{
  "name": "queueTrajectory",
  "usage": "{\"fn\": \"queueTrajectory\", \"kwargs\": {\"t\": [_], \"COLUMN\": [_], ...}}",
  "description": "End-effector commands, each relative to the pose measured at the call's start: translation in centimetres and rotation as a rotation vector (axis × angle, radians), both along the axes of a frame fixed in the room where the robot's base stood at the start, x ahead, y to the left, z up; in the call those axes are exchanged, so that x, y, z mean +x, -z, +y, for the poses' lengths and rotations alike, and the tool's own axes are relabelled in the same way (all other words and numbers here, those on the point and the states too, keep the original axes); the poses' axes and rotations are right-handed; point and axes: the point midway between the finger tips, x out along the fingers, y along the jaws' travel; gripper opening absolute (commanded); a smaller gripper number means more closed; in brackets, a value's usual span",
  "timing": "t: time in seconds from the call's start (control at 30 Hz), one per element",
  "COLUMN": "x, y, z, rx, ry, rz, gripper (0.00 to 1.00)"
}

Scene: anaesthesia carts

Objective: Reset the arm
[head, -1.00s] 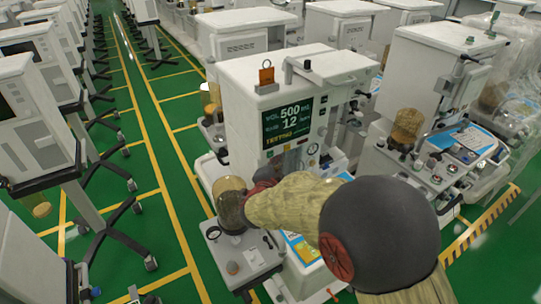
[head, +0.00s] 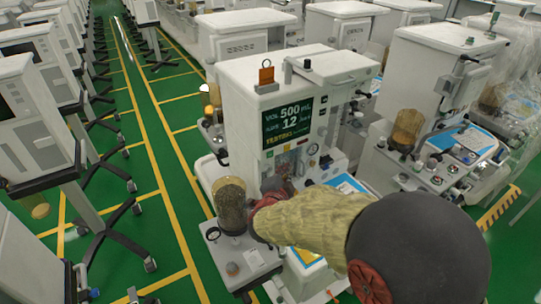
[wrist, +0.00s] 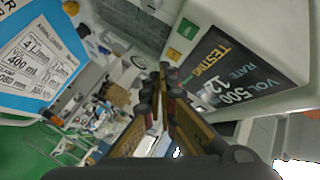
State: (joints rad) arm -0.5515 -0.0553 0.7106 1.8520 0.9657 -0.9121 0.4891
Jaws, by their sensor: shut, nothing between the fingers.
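My arm reaches in from the lower right of the head view toward the front of an anaesthesia cart (head: 246,125). My gripper (wrist: 162,72) shows in the wrist view with its two fingers together and nothing between them. In the head view the fingers are largely hidden by my own arm, close to the cart's front below its screen (head: 291,122). In the wrist view the same screen (wrist: 228,78) stands to the right of the fingers, and a blue-edged label card (wrist: 40,55) is at the left.
A second cart (head: 437,85) stands at the right. Other carts line the left side (head: 42,125). A green floor aisle (head: 150,150) runs between the rows.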

Motion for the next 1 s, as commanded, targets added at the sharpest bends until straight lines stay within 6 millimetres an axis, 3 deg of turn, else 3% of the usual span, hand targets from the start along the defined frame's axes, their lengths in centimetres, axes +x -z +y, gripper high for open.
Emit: {"fn": "queueTrajectory", "kwargs": {"t": [0.33,0.47,0.53,0.63,0.77,0.87,1.0], "x": [0.0,-0.4,-1.5,-4.5,-9.7,-13.9,-20.2], "y": [0.1,2.3,5.0,8.6,9.9,9.6,7.9], "z": [0.1,1.9,3.8,6.9,9.3,8.9,5.4], "rx": [-0.011,-0.037,-0.074,-0.143,-0.238,-0.320,-0.449], "ry": [-0.004,-0.084,-0.182,-0.370,-0.618,-0.784,-0.974], "rz": [0.005,0.095,0.191,0.347,0.509,0.612,0.742], "gripper": [0.00,0.00,0.00,0.00,0.00,0.00,0.00]}}
